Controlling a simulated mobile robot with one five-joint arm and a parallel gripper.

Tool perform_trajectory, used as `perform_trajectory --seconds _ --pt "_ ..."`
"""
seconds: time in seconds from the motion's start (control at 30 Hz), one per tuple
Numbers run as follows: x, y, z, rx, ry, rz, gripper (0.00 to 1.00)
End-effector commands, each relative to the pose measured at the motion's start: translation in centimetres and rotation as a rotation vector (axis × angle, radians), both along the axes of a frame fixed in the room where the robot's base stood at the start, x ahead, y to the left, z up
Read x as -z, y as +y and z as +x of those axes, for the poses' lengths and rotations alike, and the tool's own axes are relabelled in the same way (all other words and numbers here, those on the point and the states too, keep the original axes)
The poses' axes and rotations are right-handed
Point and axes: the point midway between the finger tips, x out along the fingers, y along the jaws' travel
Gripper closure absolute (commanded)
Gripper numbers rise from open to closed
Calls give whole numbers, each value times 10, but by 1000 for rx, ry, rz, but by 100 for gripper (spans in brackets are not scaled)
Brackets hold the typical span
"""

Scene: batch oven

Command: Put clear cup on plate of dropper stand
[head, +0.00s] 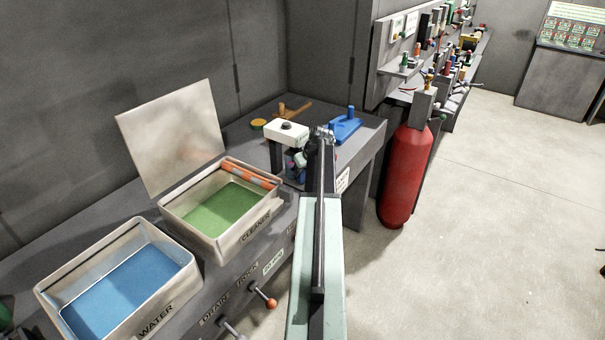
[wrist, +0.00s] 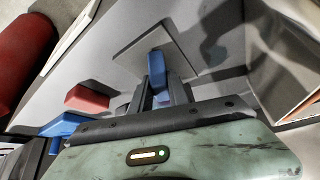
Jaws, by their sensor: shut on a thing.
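In the wrist view, my gripper (wrist: 158,92) is shut on an upright blue block (wrist: 156,66); a paler bluish part shows lower down between the fingers. I cannot make out clear cup walls there, so whether this belongs to the clear cup is uncertain. A flat grey square plate (wrist: 128,52) lies just beyond the block; I cannot tell if they touch.
A red block (wrist: 87,97) and a blue piece (wrist: 66,125) lie left of my gripper. On the bench are a blue fixture (head: 345,128), an open cleaner bin (head: 172,213) and a water bin (head: 60,285). A red cylinder (head: 402,180) stands right of the bench.

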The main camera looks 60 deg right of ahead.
Motion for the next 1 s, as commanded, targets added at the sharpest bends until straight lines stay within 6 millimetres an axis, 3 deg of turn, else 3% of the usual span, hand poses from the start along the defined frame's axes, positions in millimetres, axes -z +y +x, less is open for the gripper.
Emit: perform_trajectory --seconds 0.3,0.33,0.4,0.77,1.0 --pt "4 0 -1 0 0 0 100" --pt "3 0 -1 0 0 0 73" --pt "3 0 -1 0 0 0 57" --pt "0 0 -2 1 0 0 57" --pt "-30 5 -14 2 0 0 57"
